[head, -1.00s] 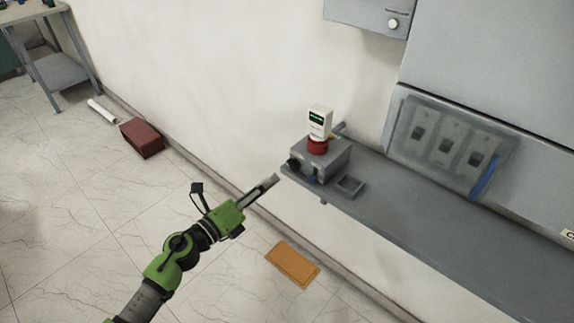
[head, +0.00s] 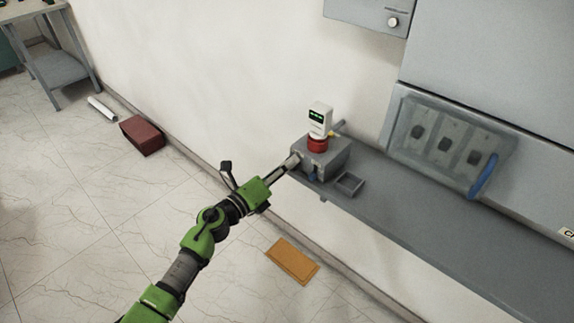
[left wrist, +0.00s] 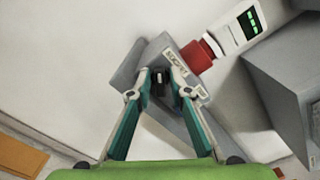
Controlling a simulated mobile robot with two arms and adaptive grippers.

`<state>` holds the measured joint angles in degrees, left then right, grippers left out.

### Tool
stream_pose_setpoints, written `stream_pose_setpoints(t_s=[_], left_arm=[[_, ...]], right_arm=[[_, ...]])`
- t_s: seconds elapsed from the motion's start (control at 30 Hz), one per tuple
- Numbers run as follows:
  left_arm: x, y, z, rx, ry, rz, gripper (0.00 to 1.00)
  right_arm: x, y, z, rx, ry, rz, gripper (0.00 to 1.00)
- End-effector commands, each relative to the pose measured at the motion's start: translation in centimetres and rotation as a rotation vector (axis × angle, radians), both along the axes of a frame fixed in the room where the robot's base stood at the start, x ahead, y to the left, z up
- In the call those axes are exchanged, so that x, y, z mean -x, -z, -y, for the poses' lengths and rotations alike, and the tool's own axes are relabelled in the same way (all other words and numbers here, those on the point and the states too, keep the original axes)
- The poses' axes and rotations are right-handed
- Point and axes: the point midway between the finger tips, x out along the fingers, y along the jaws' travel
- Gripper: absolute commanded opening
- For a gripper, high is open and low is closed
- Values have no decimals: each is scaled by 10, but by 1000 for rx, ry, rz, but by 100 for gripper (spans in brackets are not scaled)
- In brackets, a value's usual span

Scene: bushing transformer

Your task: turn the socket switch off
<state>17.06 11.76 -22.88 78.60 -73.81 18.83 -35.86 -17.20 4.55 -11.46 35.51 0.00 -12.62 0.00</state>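The socket switch is a dark knob on the front of a grey socket box (head: 334,160), at the near end of the grey shelf. The left wrist view shows the dark knob (left wrist: 158,88) between my fingertips. My left gripper (head: 296,159) reaches the box's front and covers the knob in the head view. Its fingers (left wrist: 160,78) stand apart, one on each side of the knob; I cannot tell whether they touch it. A red plug (head: 317,145) with a white meter (head: 320,119) stands on the box. Its display shows green marks. My right gripper is not in view.
A small grey tray (head: 350,185) is beside the box on the shelf (head: 420,218). A panel with several dark switches (head: 450,144) and a blue handle (head: 485,176) is to the right. An orange board (head: 292,261) and a red box (head: 142,135) lie on the floor.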

Motion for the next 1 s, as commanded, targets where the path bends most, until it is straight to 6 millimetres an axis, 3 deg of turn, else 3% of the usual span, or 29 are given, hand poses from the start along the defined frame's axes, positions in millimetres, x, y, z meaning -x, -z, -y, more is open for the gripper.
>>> stream_pose_setpoints(t_s=[0.4,1.0], left_arm=[[0,0,-1,52,-1,-43,0],[-1,2,-2,388,-1,-308,0]], right_arm=[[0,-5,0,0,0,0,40],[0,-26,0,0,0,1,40]])
